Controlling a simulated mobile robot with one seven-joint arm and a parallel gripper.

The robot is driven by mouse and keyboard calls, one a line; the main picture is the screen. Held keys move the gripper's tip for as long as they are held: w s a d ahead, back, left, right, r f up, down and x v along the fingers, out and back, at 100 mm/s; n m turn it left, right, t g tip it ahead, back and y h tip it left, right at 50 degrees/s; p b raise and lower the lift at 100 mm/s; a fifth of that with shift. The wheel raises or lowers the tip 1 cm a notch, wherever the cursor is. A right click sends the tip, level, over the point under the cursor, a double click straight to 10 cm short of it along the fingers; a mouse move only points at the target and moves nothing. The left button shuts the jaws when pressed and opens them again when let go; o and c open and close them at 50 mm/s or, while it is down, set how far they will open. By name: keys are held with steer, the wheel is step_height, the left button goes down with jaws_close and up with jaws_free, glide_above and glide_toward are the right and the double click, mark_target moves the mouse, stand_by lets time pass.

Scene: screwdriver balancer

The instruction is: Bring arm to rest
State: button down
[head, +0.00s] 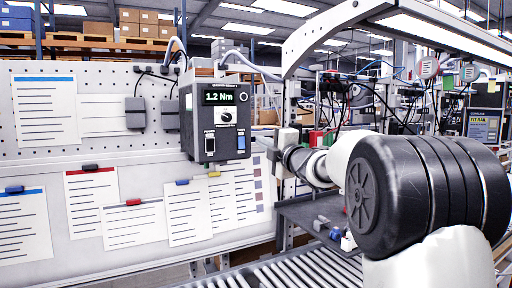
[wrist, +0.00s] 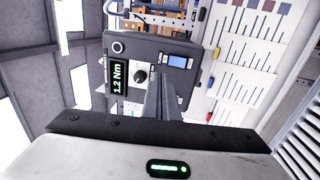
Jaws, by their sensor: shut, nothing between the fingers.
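My arm (head: 400,190) reaches in from the right in the head view, its wrist just right of the dark controller box (head: 187,90). The box hangs at the pegboard; its display reads 1.2 Nm, with a knob (head: 227,116) and two rocker switches below, one of them blue (head: 241,142). In the wrist view my gripper (wrist: 160,90) is shut and empty, its fingers pointing at the box front (wrist: 150,50). The fingers cover the lower part of the panel there, and I cannot tell whether they touch it. The blue switch (wrist: 178,62) shows beside them.
The white pegboard (head: 100,150) carries several paper sheets (head: 133,224) with clips. A roller conveyor (head: 300,270) runs below, beside a dark shelf (head: 310,222) with small parts. A white frame post and cables stand close behind my arm.

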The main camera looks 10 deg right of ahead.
steer(key=shift+s+d, duration=0.15)
steer(key=shift+s, duration=0.5)
steer(key=shift+r, duration=0.1)
steer(key=s+d+f+m+g+h+p, duration=0.1)
steer(key=s+d+m+g+h, duration=0.1)
steer(key=s+m+h, duration=0.35)
steer(key=s+d+f+m+g+h+p, duration=0.1)
steer(key=s+d+f+m+h, duration=0.1)
steer(key=s+m, duration=0.5)
steer(key=s+a+f+m+g, duration=0.2)
steer(key=s+f, duration=0.4)
steer(key=s, duration=0.5)
steer(key=s+a+f+m+g+y, duration=0.1)
steer(key=s+a+f+m+g, duration=0.1)
steer(key=s+f+m+g, duration=0.2)
steer(key=s+a+f+m+g, duration=0.2)
steer(key=s+f, duration=0.7)
steer(key=s, duration=0.9)
steer(key=shift+f+m+g+p, duration=0.35)
steer(key=shift+m+g+p, duration=0.15)
steer(key=shift+g, duration=0.4)
